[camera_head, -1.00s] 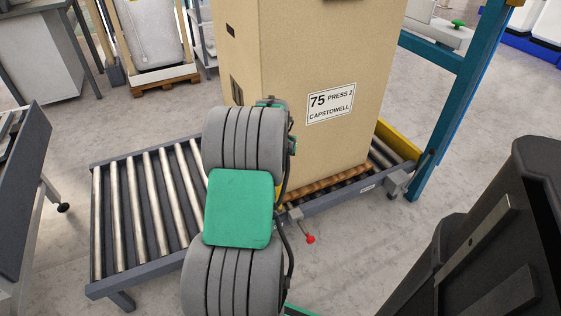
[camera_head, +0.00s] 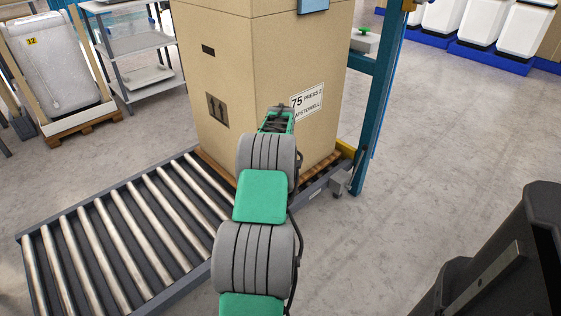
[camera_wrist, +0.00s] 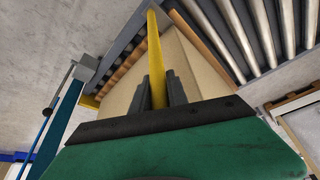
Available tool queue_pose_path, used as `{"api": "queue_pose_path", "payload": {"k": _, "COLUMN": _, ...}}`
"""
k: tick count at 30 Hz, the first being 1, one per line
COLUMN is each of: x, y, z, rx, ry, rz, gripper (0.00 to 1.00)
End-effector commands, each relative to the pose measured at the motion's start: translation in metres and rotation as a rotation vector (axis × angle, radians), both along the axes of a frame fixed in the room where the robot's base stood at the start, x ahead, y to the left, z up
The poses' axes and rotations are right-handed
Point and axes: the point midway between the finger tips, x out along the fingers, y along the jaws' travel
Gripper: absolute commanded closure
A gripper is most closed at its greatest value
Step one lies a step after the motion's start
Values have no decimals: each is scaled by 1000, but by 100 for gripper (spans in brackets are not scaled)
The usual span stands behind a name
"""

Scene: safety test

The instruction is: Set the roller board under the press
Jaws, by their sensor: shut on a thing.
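A tall cardboard box (camera_head: 239,75) labelled "75 PRESS 2" stands upright on a thin wooden slatted board (camera_head: 216,168) on the roller conveyor (camera_head: 115,240). A teal upright frame (camera_head: 378,95), which may be part of the press, stands to the right of the box. My gripper (camera_wrist: 160,82) is shut on a long yellow bar (camera_wrist: 156,55) in the wrist view. The box (camera_wrist: 192,66) is behind it there. In the head view my arm hides the gripper's fingers, in front of the box's near side. The press head is not clearly visible.
A yellow end stop (camera_head: 345,149) is at the conveyor's far end by the teal frame. A grey shelf cart (camera_head: 135,64) and a wrapped item on a pallet (camera_head: 58,70) are at the back left. Clear floor (camera_head: 440,130) lies to the right.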

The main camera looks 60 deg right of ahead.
Motion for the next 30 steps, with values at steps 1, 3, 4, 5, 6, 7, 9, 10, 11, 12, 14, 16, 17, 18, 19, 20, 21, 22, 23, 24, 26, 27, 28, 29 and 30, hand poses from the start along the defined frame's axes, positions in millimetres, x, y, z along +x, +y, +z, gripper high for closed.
{"api": "queue_pose_path", "payload": {"k": 1, "x": 5, "y": 0, "z": 0, "rx": -1, "ry": -3, "rz": 12, "gripper": 100}}
{"api": "queue_pose_path", "payload": {"k": 3, "x": 6, "y": 0, "z": 0, "rx": -1, "ry": -3, "rz": 14, "gripper": 100}}
{"api": "queue_pose_path", "payload": {"k": 4, "x": 6, "y": -1, "z": 0, "rx": -1, "ry": -3, "rz": 14, "gripper": 100}}
{"api": "queue_pose_path", "payload": {"k": 5, "x": 6, "y": -1, "z": 0, "rx": -2, "ry": -3, "rz": 13, "gripper": 100}}
{"api": "queue_pose_path", "payload": {"k": 6, "x": 6, "y": -2, "z": 0, "rx": -3, "ry": -4, "rz": 12, "gripper": 100}}
{"api": "queue_pose_path", "payload": {"k": 7, "x": 6, "y": -2, "z": 1, "rx": -3, "ry": -4, "rz": 12, "gripper": 100}}
{"api": "queue_pose_path", "payload": {"k": 9, "x": 5, "y": -3, "z": 1, "rx": -5, "ry": -5, "rz": 10, "gripper": 100}}
{"api": "queue_pose_path", "payload": {"k": 10, "x": 5, "y": -3, "z": 1, "rx": -6, "ry": -5, "rz": 9, "gripper": 100}}
{"api": "queue_pose_path", "payload": {"k": 11, "x": 4, "y": -4, "z": 1, "rx": -7, "ry": -6, "rz": 9, "gripper": 100}}
{"api": "queue_pose_path", "payload": {"k": 12, "x": 4, "y": -4, "z": 2, "rx": -8, "ry": -6, "rz": 8, "gripper": 100}}
{"api": "queue_pose_path", "payload": {"k": 14, "x": 3, "y": -5, "z": 2, "rx": -9, "ry": -7, "rz": 7, "gripper": 78}}
{"api": "queue_pose_path", "payload": {"k": 16, "x": 2, "y": -5, "z": 2, "rx": -8, "ry": -6, "rz": 4, "gripper": 72}}
{"api": "queue_pose_path", "payload": {"k": 17, "x": 2, "y": -5, "z": 2, "rx": -7, "ry": -5, "rz": 4, "gripper": 69}}
{"api": "queue_pose_path", "payload": {"k": 18, "x": 1, "y": -5, "z": 1, "rx": -6, "ry": -5, "rz": 4, "gripper": 66}}
{"api": "queue_pose_path", "payload": {"k": 19, "x": 1, "y": -5, "z": 1, "rx": -7, "ry": -4, "rz": 3, "gripper": 64}}
{"api": "queue_pose_path", "payload": {"k": 20, "x": 1, "y": -5, "z": 1, "rx": -6, "ry": -4, "rz": 2, "gripper": 61}}
{"api": "queue_pose_path", "payload": {"k": 21, "x": 0, "y": -5, "z": 1, "rx": -5, "ry": -4, "rz": 2, "gripper": 59}}
{"api": "queue_pose_path", "payload": {"k": 22, "x": 0, "y": -5, "z": 1, "rx": -5, "ry": -4, "rz": 2, "gripper": 59}}
{"api": "queue_pose_path", "payload": {"k": 23, "x": 0, "y": -5, "z": 1, "rx": -5, "ry": -4, "rz": 1, "gripper": 59}}
{"api": "queue_pose_path", "payload": {"k": 24, "x": 0, "y": -5, "z": 1, "rx": -4, "ry": -3, "rz": 1, "gripper": 59}}
{"api": "queue_pose_path", "payload": {"k": 26, "x": 0, "y": -5, "z": 1, "rx": -4, "ry": -3, "rz": 1, "gripper": 59}}
{"api": "queue_pose_path", "payload": {"k": 27, "x": 0, "y": -5, "z": 1, "rx": -4, "ry": -3, "rz": 1, "gripper": 59}}
{"api": "queue_pose_path", "payload": {"k": 28, "x": 0, "y": -4, "z": 2, "rx": -4, "ry": -3, "rz": 1, "gripper": 59}}
{"api": "queue_pose_path", "payload": {"k": 29, "x": -1, "y": -4, "z": 3, "rx": -4, "ry": -3, "rz": 1, "gripper": 59}}
{"api": "queue_pose_path", "payload": {"k": 30, "x": -1, "y": -3, "z": 7, "rx": -5, "ry": -3, "rz": 1, "gripper": 59}}
